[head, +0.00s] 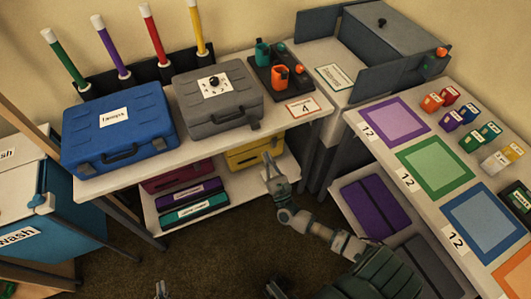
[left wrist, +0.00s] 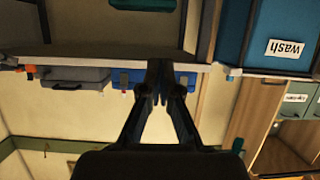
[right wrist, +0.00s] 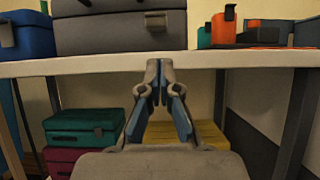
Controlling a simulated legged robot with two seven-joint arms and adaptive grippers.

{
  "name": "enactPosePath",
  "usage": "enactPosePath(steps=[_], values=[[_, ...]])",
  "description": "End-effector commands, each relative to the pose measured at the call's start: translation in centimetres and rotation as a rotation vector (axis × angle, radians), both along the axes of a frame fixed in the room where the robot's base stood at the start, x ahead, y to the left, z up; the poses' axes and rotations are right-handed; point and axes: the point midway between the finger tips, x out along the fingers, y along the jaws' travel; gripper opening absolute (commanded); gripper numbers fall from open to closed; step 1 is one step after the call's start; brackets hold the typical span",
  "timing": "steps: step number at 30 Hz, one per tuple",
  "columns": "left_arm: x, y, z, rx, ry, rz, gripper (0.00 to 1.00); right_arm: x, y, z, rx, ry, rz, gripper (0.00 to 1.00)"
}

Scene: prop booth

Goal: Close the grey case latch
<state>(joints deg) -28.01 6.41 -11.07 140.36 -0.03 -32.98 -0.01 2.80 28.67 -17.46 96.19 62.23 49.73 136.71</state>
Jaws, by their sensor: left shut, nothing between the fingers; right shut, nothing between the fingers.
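The grey case (head: 230,108) sits with its lid down on the upper shelf, to the right of the blue case. It has a dark handle (head: 230,117) and a latch (head: 255,125) at its front right. The right wrist view shows the grey case (right wrist: 105,38) and its latch (right wrist: 155,20) above the shelf edge; whether the latch is fastened is unclear. My right gripper (head: 268,158) is shut and empty, in front of and below the shelf edge, apart from the case. My left gripper (head: 160,287) is shut and empty at the bottom edge of the head view, far from the case.
The blue case (head: 120,130) stands left on the same shelf (head: 290,122). A dark tray (head: 262,76) with cups and a "4" card (head: 303,107) are to the right. Several cases, including a yellow one (head: 250,153), lie on the lower shelf. A table (head: 375,150) with coloured mats stands right.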

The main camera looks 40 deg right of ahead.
Motion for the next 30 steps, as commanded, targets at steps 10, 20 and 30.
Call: enactPosePath(steps=[10,20,30], values=[[-0.2,0.2,-0.4,0.009,0.031,0.003,0.00,5.2,-1.2,3.2,-0.002,-0.003,-0.001,0.00],[-0.2,0.2,-0.5,0.011,0.040,0.002,0.00,6.7,-1.7,4.0,-0.003,0.001,-0.001,0.00],[-0.3,0.2,-0.5,0.013,0.045,0.002,0.00,6.7,-1.7,4.1,-0.001,0.002,-0.001,0.00]])
